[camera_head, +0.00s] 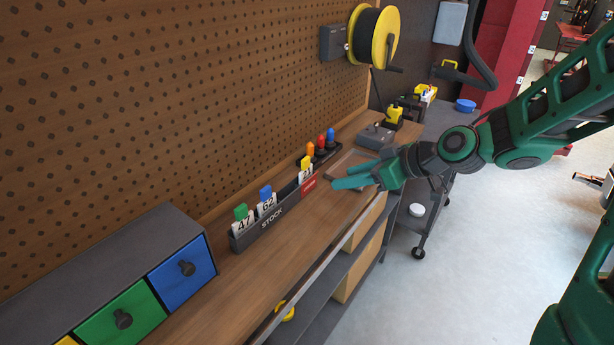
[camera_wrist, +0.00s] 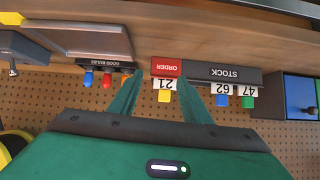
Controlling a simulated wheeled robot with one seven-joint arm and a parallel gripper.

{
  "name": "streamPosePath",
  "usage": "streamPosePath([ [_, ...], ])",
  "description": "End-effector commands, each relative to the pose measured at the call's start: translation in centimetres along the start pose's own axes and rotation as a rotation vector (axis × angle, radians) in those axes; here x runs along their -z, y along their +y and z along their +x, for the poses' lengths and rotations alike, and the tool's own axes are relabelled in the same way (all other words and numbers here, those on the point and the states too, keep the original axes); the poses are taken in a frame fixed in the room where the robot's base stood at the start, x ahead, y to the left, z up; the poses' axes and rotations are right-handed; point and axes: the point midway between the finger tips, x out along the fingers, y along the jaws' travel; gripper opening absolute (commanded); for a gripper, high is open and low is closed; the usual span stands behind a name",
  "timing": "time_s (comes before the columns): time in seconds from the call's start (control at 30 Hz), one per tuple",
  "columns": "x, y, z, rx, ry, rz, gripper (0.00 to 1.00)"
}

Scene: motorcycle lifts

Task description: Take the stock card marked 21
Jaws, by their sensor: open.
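The card marked 21 (camera_wrist: 165,84) has a yellow tab and stands in the rack behind its red ORDER section (camera_wrist: 166,68). In the head view this card (camera_head: 306,172) is at the rack's right end, its number hard to read. Cards 62 (camera_head: 266,205), blue tab, and 47 (camera_head: 243,224), green tab, stand in the grey STOCK section (camera_head: 272,219). My gripper (camera_head: 342,177) is open and empty, right of the rack and apart from it. In the upside-down wrist view, card 21 shows between my two fingers, beyond them.
A holder marked GOOD BULBS (camera_wrist: 106,63) with coloured bulbs stands right of the rack in the head view, near a shallow tray (camera_head: 350,168). A drawer unit (camera_head: 130,260) is at the left. The pegboard (camera_head: 180,100) rises behind. The bench front is clear.

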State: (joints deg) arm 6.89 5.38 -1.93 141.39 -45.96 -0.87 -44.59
Motion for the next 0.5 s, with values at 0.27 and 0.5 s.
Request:
streamPosePath([
  [0.27, 5.2, -1.6, 3.0, 0.05, 0.216, -0.076, 0.44],
  [0.5, 6.0, -1.8, 5.3, 0.051, 0.229, -0.08, 0.44],
])
